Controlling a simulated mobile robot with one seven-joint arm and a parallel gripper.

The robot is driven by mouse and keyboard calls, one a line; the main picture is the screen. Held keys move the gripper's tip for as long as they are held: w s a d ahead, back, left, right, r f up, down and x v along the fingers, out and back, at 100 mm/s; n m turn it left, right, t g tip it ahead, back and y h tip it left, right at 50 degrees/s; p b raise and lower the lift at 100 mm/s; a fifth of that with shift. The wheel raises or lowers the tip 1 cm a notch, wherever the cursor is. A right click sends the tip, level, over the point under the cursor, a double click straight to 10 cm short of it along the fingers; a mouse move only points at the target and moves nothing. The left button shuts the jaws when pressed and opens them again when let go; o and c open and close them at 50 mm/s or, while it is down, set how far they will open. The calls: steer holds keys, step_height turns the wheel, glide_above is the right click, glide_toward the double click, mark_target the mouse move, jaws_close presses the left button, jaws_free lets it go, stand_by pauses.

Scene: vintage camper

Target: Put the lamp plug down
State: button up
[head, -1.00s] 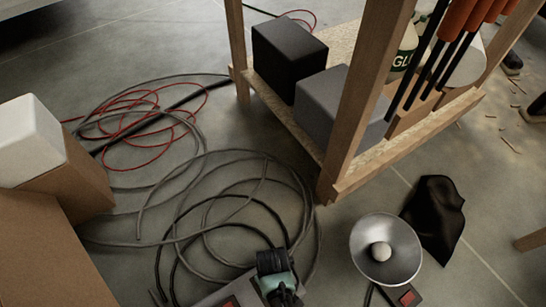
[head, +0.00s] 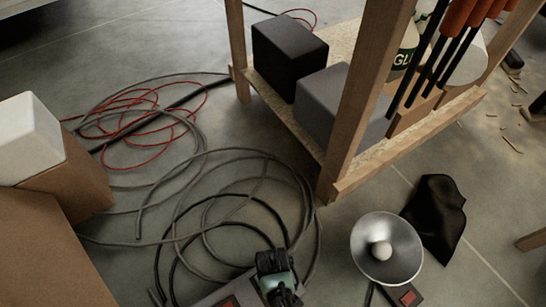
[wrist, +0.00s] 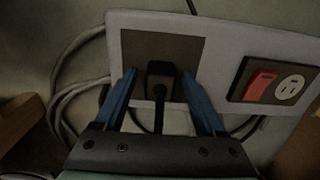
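The lamp plug (wrist: 161,76), black with a black cord, shows in the wrist view against the dark panel of a pale power strip (wrist: 125,28). My gripper (wrist: 159,73) has its two blue fingers spread on either side of the plug, with a visible gap on each side. I cannot tell whether the plug is inserted or only resting there. In the head view my gripper (head: 277,275) is low at the bottom edge over the strip, and the plug is hidden. The lamp (head: 386,249), with a round metal reflector, is on the floor to the right.
A red switch (wrist: 263,85) and round socket (wrist: 292,89) sit on the strip's right part. Looped grey cables (head: 205,190) and a red cable (head: 150,120) lie on the floor. A wooden shelf (head: 350,110) stands behind; cardboard boxes (head: 45,250) are left. A black cloth (head: 436,215) lies right.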

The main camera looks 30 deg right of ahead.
steer(key=shift+r, duration=0.1)
step_height(320, 180, up, 13)
steer(key=p, duration=0.8)
steer(key=shift+p, duration=0.3)
